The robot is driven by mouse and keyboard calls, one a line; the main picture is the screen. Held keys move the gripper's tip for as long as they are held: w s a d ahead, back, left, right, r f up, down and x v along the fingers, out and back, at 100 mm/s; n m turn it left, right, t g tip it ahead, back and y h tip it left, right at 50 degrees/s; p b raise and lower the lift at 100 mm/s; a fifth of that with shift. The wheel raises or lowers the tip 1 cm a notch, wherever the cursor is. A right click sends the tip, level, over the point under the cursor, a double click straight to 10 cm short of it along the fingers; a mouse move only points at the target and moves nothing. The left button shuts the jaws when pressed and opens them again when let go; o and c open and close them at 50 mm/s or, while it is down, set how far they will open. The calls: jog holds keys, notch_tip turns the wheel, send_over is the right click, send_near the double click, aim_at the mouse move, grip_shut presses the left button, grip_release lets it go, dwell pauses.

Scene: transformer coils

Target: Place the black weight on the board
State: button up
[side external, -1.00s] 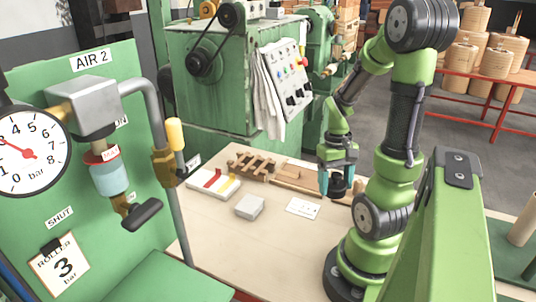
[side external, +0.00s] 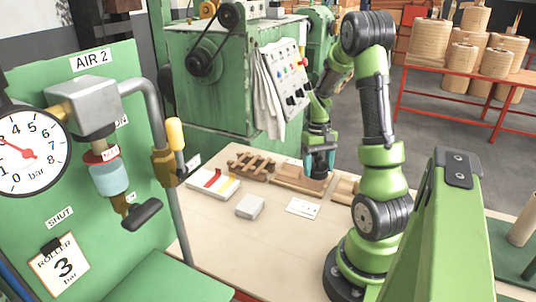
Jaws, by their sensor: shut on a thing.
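My gripper (side external: 320,166) is at the back right of the table, with its teal fingers pointing down. It is shut on the black weight (side external: 320,169), a small dark shape between the fingers, partly hidden by them. The brown wooden board (side external: 288,179) lies on the table, and the gripper is over its right part. I cannot tell whether the weight touches the board.
On the pale table (side external: 255,245) are a wooden rack (side external: 252,167), a white tray with red and yellow strips (side external: 213,184), a grey block (side external: 250,206) and a white card (side external: 303,208). Another wooden piece (side external: 345,190) lies right of the board. The table's front is clear.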

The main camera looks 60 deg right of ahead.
aim_at(315, 170)
jog(key=shift+w+d, duration=0.65)
jog(key=shift+d, duration=0.3)
jog(key=shift+w+d+f, duration=0.1)
jog(key=shift+d+f, duration=0.05)
jog(key=shift+f, duration=1.7)
jog(key=o, duration=1.6)
jog(key=shift+f, duration=0.15)
jog(key=shift+o, duration=0.2)
